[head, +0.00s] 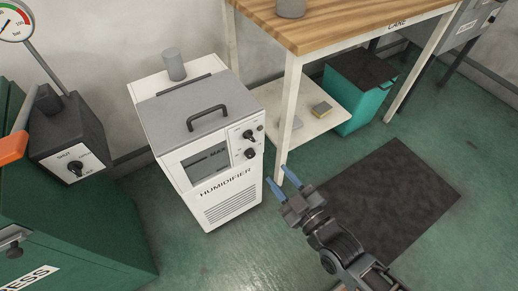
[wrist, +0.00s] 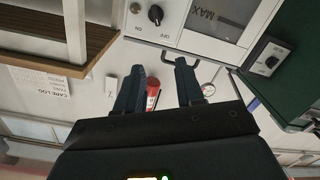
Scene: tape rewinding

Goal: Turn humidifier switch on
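The white humidifier (head: 232,205) stands upright on the floor left of centre, with a grey lid and black handle. Its front panel has two dark knobs at the upper right, an upper knob (head: 248,134) and a lower knob (head: 250,153). In the wrist view a black humidifier knob (wrist: 155,14) shows at the top edge, near ON and OFF lettering; its exact setting is hard to tell. My gripper (head: 274,173) is open and empty, in front and to the right of the humidifier, apart from the knobs. Its two blue fingers (wrist: 159,66) are spread in the wrist view.
A wooden-topped table (head: 340,22) stands right of the humidifier, its white leg close to my fingers. A green press (head: 85,240) with a dark switch box (head: 55,135) is at left. A dark mat (head: 385,195) lies on open floor.

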